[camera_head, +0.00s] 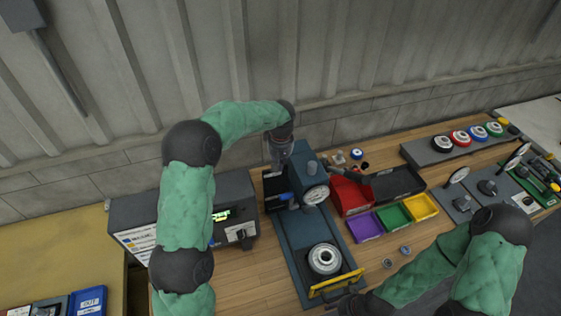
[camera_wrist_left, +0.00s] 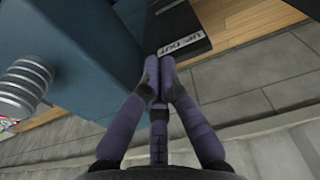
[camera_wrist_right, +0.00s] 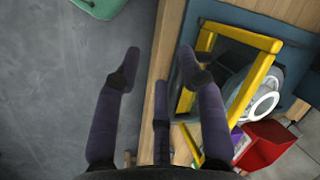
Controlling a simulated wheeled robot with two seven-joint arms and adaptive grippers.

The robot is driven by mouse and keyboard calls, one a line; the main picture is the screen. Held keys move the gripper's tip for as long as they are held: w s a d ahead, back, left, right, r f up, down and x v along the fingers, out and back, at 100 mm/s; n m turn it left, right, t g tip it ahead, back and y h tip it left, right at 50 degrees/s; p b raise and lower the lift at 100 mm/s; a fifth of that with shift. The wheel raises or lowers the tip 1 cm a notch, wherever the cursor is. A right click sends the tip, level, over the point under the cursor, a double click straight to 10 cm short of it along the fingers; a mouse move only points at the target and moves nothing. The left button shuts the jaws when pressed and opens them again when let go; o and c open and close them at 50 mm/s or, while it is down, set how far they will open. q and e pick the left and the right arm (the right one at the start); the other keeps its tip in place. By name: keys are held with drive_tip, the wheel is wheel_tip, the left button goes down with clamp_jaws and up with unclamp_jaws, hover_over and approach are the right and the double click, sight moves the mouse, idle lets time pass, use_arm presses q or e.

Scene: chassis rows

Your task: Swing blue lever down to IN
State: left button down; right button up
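A dark blue press machine (camera_head: 310,178) with a round dial stands on the wooden bench. A small blue part (camera_head: 285,196) shows low on its left side; I cannot tell whether it is the lever. My left gripper (camera_head: 281,152) is at the machine's upper left. In the left wrist view, its fingertips (camera_wrist_left: 160,72) are drawn together just before a black plate (camera_wrist_left: 184,38) labelled "UP OUT", beside the blue housing (camera_wrist_left: 95,55). No lever is clear between them. My right gripper (camera_wrist_right: 160,62) is open, its right finger overlapping the yellow frame (camera_wrist_right: 240,38) in view; contact is unclear.
The machine's base holds a round metal chuck (camera_head: 324,258). Purple (camera_head: 365,226), green (camera_head: 394,215) and yellow (camera_head: 421,206) trays and a red bin (camera_head: 350,194) are at its right. A grey control box (camera_head: 236,205) stands left. Coloured knobs (camera_head: 460,137) line the back right.

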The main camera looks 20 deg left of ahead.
use_arm(q)
wheel_tip(320, 180, down, 8)
drive_tip(key=s+d+p, duration=0.1)
drive_tip(key=s, duration=0.1)
drive_tip(key=shift+s+d, duration=0.3)
drive_tip(key=shift+d, duration=0.1)
